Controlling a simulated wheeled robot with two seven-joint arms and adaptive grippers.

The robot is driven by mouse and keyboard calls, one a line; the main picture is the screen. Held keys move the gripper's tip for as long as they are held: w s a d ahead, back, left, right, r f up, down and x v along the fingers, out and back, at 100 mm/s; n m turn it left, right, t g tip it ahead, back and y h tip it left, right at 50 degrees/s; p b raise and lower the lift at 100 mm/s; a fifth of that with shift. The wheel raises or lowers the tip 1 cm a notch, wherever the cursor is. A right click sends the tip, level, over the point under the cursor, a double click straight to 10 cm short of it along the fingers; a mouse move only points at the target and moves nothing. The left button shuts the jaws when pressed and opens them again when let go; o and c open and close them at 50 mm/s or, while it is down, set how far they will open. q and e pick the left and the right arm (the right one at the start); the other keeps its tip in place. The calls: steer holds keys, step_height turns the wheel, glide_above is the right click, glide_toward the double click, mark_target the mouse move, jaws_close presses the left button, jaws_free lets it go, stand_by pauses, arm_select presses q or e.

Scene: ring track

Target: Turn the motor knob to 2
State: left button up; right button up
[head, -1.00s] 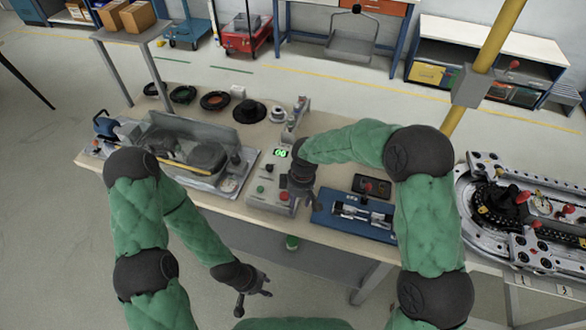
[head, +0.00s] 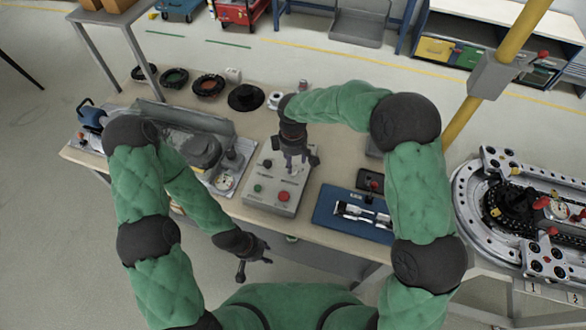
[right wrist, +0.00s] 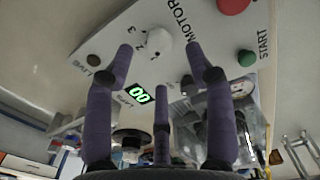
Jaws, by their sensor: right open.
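The control box (head: 262,205) sits on the table in front of me. In the right wrist view its white motor knob (right wrist: 159,43) stands by the word MOTOR, with small numbers around it. I cannot tell which number it points to. My right gripper (head: 297,166) points down over the box; in the right wrist view (right wrist: 160,62) its fingers are spread around the knob's area, with no clear contact. The green display (right wrist: 139,94) reads 00. My left gripper (head: 254,258) is open and empty in front of the table edge.
The box has a red button (head: 283,196) and a green button (head: 258,187). A blue tray (head: 335,222) lies to its right, a machine with a clear cover (head: 205,150) to its left. A ring track (head: 470,205) stands far right.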

mark_target(293, 169)
step_height(293, 169, down, 6)
steer(key=shift+w+f+b, duration=0.1)
steer(key=shift+f+b, duration=0.05)
steer(key=shift+b, duration=0.2)
jaws_close()
